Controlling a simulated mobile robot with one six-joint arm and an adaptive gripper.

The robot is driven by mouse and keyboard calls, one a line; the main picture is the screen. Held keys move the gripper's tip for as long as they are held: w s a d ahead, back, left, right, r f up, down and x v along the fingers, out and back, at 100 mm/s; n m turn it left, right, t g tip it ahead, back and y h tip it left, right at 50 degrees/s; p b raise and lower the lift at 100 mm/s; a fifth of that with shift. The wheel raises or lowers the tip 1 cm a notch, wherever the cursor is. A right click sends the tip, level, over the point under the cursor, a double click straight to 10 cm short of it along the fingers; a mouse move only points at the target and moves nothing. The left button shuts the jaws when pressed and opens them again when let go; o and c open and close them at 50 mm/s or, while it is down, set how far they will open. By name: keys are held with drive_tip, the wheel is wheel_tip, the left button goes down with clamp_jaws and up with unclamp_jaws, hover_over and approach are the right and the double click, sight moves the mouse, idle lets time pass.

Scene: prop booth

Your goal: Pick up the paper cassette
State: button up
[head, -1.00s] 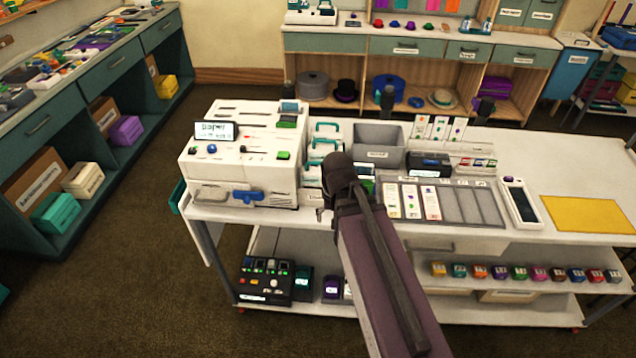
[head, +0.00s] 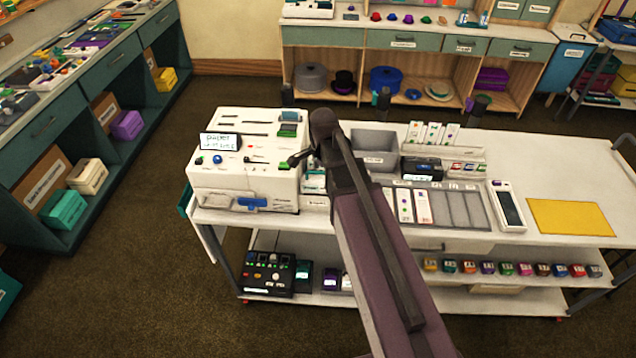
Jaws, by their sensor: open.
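A white printer-like machine (head: 245,170) stands at the left end of the white cart, with a small display and a blue latch (head: 252,204) on its front. Pale pieces with teal parts (head: 314,183) stand just right of it, mostly hidden behind my arm. I cannot tell for certain which piece is the paper cassette. My gripper (head: 299,158) is open at the machine's right edge, above these pieces. Only a dark finger shows clearly; the rest is hidden by the wrist. I see nothing held, and contact cannot be judged.
A grey bin (head: 374,141), a black device (head: 421,168) and a slotted card tray (head: 450,208) stand right of my arm. A yellow mat (head: 571,217) lies farther right, with bare cart top around it. The lower shelf holds a black control box (head: 268,273) and several small coloured blocks.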

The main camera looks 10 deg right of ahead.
sight(318, 179)
drive_tip(key=shift+w+r+m+p, duration=1.3)
drive_tip(key=shift+r+m, duration=0.2)
drive_tip(key=shift+m, duration=0.3)
drive_tip(key=shift+w+r+m+p, duration=1.15)
drive_tip(key=shift+w+r+m, duration=0.3)
drive_tip(key=shift+m, duration=0.35)
drive_tip(key=shift+s, duration=0.1)
drive_tip(key=shift+f, duration=0.15)
wheel_tip(318, 179, down, 8)
drive_tip(key=b, duration=0.8)
drive_tip(key=shift+f+b, duration=0.15)
drive_tip(key=shift+b, duration=0.2)
drive_tip(key=shift+f+b, duration=2.6)
drive_tip(key=shift+c, duration=0.2)
clamp_jaws()
